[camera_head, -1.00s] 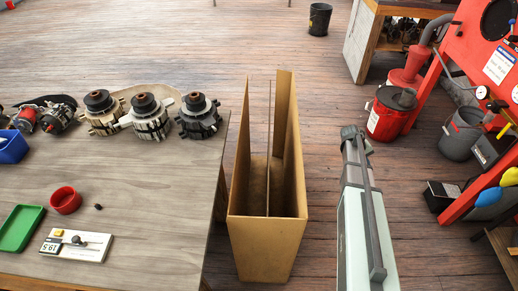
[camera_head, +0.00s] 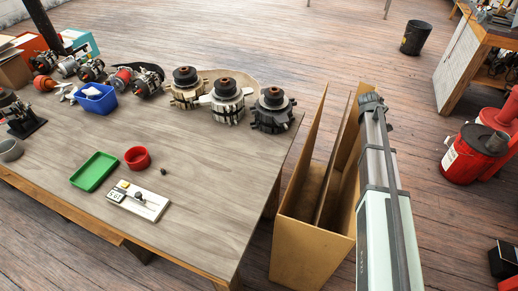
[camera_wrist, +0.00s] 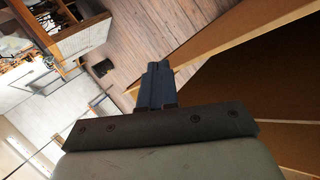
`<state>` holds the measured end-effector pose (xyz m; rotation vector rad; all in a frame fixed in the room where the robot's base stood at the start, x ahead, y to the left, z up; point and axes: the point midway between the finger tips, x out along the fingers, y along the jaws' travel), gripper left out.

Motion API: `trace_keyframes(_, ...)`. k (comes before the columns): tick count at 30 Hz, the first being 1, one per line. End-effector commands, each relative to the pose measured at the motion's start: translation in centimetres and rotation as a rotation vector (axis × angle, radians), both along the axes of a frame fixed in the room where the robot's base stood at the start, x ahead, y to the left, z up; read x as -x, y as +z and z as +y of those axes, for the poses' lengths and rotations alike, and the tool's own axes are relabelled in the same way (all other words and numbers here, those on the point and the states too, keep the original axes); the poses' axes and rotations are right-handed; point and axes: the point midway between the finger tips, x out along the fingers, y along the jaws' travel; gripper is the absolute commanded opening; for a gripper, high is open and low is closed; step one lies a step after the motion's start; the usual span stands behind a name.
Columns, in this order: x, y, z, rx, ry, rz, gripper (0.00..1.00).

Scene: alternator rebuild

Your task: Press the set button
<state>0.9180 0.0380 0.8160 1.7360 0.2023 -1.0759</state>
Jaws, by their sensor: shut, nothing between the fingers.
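A flat white device (camera_head: 150,207) lies on the workbench in the head view, with a small display (camera_head: 116,195), a yellow button (camera_head: 123,185) and a dark knob (camera_head: 139,197). The lettering is too small to tell which part is marked set. My gripper (camera_head: 370,102) is right of the bench, above the floor and beside the open cardboard box, well away from the device. In the wrist view my gripper (camera_wrist: 157,72) is shut with nothing between its fingers. The device is not in the wrist view.
A green tray (camera_head: 78,184), a red ring-shaped dish (camera_head: 137,168) and a small dark part (camera_head: 163,171) lie near the device. Several alternator parts (camera_head: 228,112) stand along the bench's far edge. The tall cardboard box (camera_head: 308,245) stands between bench and arm.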

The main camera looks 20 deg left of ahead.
Motion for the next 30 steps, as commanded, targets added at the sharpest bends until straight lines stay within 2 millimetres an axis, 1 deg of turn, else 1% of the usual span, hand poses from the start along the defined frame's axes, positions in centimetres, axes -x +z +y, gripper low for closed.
trace_keyframes(1,-0.4,0.8,1.9,0.004,0.038,-0.012,0.00)
trace_keyframes(8,-1.4,4.5,10.0,0.025,0.207,-0.066,0.00)
trace_keyframes(9,-1.5,5.2,11.4,0.028,0.236,-0.077,0.00)
trace_keyframes(17,-1.4,9.5,20.8,0.057,0.423,-0.148,0.00)
trace_keyframes(18,-1.2,10.2,22.3,0.061,0.452,-0.158,0.00)
trace_keyframes(20,-1.0,11.3,24.4,0.067,0.492,-0.176,0.00)
trace_keyframes(21,-0.8,12.0,25.9,0.073,0.521,-0.189,0.00)
trace_keyframes(23,-0.4,12.9,28.0,0.080,0.560,-0.205,0.00)
trace_keyframes(24,-0.1,13.6,29.4,0.085,0.588,-0.217,0.00)
trace_keyframes(26,0.4,14.6,31.6,0.091,0.626,-0.234,0.00)
trace_keyframes(27,0.8,15.2,33.0,0.095,0.651,-0.244,0.00)
trace_keyframes(30,2.1,16.4,36.4,0.103,0.711,-0.264,0.00)
